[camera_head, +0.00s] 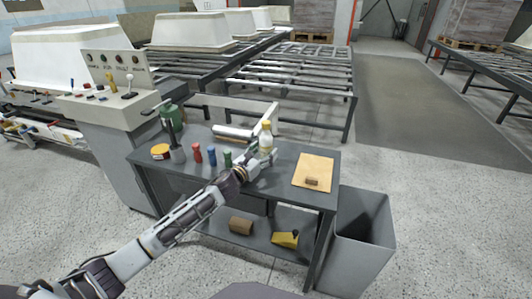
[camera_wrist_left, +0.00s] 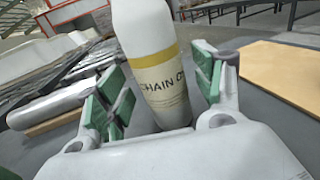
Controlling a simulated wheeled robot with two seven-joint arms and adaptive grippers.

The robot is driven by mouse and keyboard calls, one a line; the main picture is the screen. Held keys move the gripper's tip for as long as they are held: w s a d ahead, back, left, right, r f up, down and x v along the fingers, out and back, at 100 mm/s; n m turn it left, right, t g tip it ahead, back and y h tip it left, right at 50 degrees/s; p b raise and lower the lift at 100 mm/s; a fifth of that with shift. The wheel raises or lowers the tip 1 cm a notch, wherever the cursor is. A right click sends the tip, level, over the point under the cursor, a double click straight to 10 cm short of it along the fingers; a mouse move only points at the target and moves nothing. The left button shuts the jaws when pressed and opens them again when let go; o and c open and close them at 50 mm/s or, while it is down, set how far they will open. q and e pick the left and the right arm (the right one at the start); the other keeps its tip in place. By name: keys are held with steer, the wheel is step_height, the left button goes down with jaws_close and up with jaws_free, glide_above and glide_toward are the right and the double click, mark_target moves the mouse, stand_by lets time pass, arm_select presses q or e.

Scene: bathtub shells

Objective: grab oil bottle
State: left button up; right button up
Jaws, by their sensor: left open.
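The oil bottle (camera_head: 266,136) is white with a yellow top and stands on the grey table (camera_head: 325,160). In the left wrist view the oil bottle (camera_wrist_left: 160,85) fills the middle, with a yellow band and a label reading "CHAIN O…". My left gripper (camera_head: 262,158) reaches in from the left at the bottle. Its green-padded fingers (camera_wrist_left: 160,88) are open, one on each side of the bottle, with a visible gap at least on the left. The bottle's top is cut off in the wrist view. My right gripper is not in view.
Red, blue and green small bottles (camera_head: 212,156) stand left of my gripper. A roller (camera_head: 232,132) lies behind them. A tan board (camera_head: 314,172) with a brown block lies at the right. A grey bin (camera_head: 362,240) stands beside the table.

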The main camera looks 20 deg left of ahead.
mark_target(264, 129)
arm_select(q)
steer(key=shift+x, duration=0.8)
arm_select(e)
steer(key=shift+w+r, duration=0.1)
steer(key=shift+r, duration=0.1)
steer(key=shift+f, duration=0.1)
arm_select(q)
steer(key=shift+c, duration=0.9)
steer(key=c, duration=0.9)
steer(key=shift+c, duration=0.6)
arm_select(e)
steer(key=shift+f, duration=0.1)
arm_select(q)
steer(key=shift+r, duration=0.1)
steer(key=shift+r, duration=0.4)
step_height(264, 129, up, 7)
steer(key=shift+f+p, duration=0.2)
steer(key=shift+p, duration=1.05)
steer(key=shift+r+p, duration=0.4)
steer(key=shift+r, duration=0.85)
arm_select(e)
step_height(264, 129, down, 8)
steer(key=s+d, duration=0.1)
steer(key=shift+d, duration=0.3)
